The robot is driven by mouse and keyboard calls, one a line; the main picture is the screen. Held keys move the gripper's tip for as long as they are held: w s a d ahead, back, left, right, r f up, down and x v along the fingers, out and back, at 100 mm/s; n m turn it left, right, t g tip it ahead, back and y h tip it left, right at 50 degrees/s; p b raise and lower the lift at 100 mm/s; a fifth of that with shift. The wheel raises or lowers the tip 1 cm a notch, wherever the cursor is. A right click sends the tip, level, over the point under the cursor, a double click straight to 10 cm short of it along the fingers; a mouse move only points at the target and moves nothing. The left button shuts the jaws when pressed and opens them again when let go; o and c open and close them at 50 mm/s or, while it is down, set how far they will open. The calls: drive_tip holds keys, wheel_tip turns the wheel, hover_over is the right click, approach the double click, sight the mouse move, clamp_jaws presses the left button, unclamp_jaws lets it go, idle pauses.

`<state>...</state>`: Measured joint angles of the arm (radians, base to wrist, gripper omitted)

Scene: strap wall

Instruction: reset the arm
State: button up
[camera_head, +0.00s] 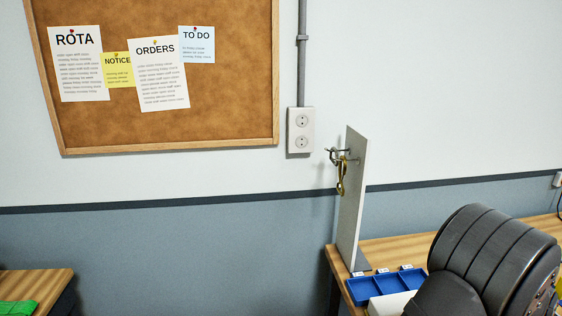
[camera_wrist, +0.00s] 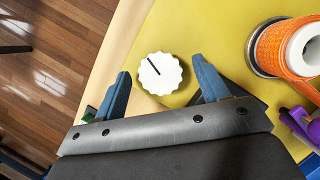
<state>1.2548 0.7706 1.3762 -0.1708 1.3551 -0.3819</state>
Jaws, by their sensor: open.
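My gripper (camera_wrist: 160,92) shows in the wrist view with its two blue fingers spread wide. It is open, and nothing is between the fingers. A white scalloped knob (camera_wrist: 160,74) with a dark pointer line lies beyond the fingertips, over a yellow surface (camera_wrist: 210,35). I cannot tell how far the knob is from the fingers. In the head view my dark arm fills the lower right, and the gripper does not show there.
An upright panel (camera_head: 351,195) with hooks and a brass-coloured piece (camera_head: 341,178) stands at the bench (camera_head: 398,246) end. Blue bins (camera_head: 385,286) sit by its foot. In the wrist view, an orange cord spool (camera_wrist: 272,45) and a purple item (camera_wrist: 298,122) are at right.

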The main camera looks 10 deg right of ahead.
drive_tip(key=shift+r, duration=0.1)
drive_tip(key=v, duration=1.7)
drive_tip(key=x, duration=1.7)
drive_tip(key=m+t, duration=0.1)
drive_tip(key=m, duration=0.3)
drive_tip(key=shift+s+d+y, duration=0.1)
drive_tip(key=shift+s+y, duration=0.05)
drive_tip(key=shift+y, duration=0.25)
drive_tip(key=m+t, duration=0.1)
drive_tip(key=m, duration=0.3)
drive_tip(key=shift+t, duration=0.4)
drive_tip(key=m+t, duration=0.1)
drive_tip(key=m, duration=0.3)
drive_tip(key=shift+s+t, duration=0.2)
drive_tip(key=shift+t, duration=0.2)
drive_tip(key=m+t, duration=0.1)
drive_tip(key=m, duration=0.3)
drive_tip(key=shift+h, duration=0.3)
